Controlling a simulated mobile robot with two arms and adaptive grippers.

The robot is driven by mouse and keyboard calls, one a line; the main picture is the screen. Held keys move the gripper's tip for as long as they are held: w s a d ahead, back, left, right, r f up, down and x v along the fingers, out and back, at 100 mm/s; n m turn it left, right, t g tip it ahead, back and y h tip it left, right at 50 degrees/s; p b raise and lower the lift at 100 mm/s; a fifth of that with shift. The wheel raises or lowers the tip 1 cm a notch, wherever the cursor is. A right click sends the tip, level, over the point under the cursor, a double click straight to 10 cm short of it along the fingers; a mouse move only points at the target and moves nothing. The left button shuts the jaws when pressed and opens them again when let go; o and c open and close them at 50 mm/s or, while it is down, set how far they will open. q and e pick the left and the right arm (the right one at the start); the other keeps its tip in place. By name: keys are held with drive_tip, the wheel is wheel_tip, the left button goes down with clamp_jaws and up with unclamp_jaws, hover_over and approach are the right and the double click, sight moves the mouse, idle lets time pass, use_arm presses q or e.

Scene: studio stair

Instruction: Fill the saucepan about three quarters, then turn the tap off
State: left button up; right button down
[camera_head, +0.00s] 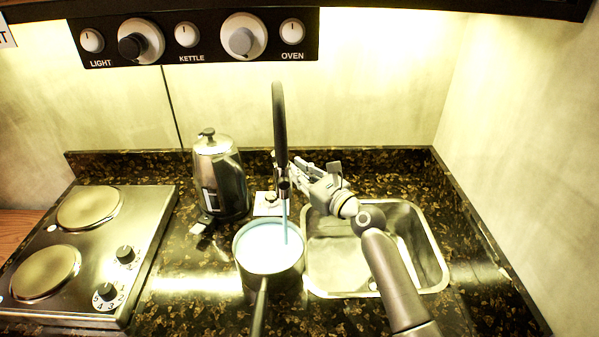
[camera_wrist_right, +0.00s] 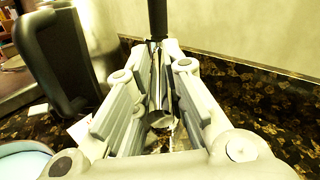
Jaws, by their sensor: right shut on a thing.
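The saucepan (camera_head: 284,271) stands left of the sink under the tap (camera_head: 280,125), its handle pointing toward me. A bluish stream (camera_head: 286,222) runs from the spout into the pan. Pale blue water (camera_head: 262,241) covers the pan's opening, with a little inner wall showing above it; the exact level is hard to judge. My right gripper (camera_head: 292,174) is at the tap's base, behind the stream. In the wrist view its fingers (camera_wrist_right: 158,108) are closed around the metal part of the tap (camera_wrist_right: 158,75); whether this is the lever is partly hidden. My left gripper is not in view.
A steel kettle (camera_head: 220,180) stands on the counter just left of the tap. The sink (camera_head: 432,262) lies right of the pan, under my right forearm. A two-plate hob (camera_head: 140,215) is at the left. A knob panel (camera_head: 210,58) runs above the back wall.

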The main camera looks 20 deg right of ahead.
drive_tip(key=n+y+b, duration=0.1)
drive_tip(key=d+n+g+y+b, duration=0.1)
drive_tip(key=y+b, duration=0.1)
drive_tip(key=shift+w+d+f+g+b, duration=0.1)
drive_tip(key=shift+w+d+g+b, duration=0.05)
drive_tip(key=shift+w+g+b, duration=0.15)
drive_tip(key=c, duration=1.4)
unclamp_jaws()
drive_tip(key=shift+c, duration=0.2)
